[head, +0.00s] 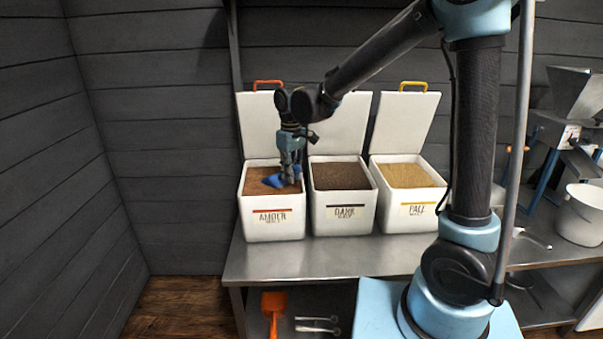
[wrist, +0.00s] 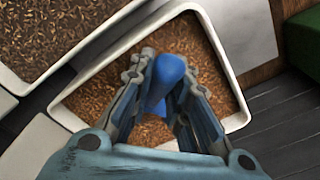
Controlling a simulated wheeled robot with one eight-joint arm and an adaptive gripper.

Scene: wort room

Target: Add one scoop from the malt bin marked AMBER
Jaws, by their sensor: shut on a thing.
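The bin marked AMBER (head: 273,226) is the leftmost of three white bins on the steel bench, with its lid up and reddish-brown malt inside. My gripper (head: 290,178) is low over its opening, pointing down. It is shut on a blue scoop (head: 273,181), which is at the malt inside the bin. In the wrist view the scoop's blue handle (wrist: 168,78) sits between the fingers (wrist: 163,95), with malt (wrist: 110,95) around. How deep the scoop is and whether it holds malt cannot be told.
The dark malt bin (head: 343,215) stands close on the right, then the pale malt bin (head: 407,215), both with lids up. A white pot (head: 582,215) and a mill (head: 560,125) stand at the far right. An orange scoop (head: 273,303) is on the lower shelf.

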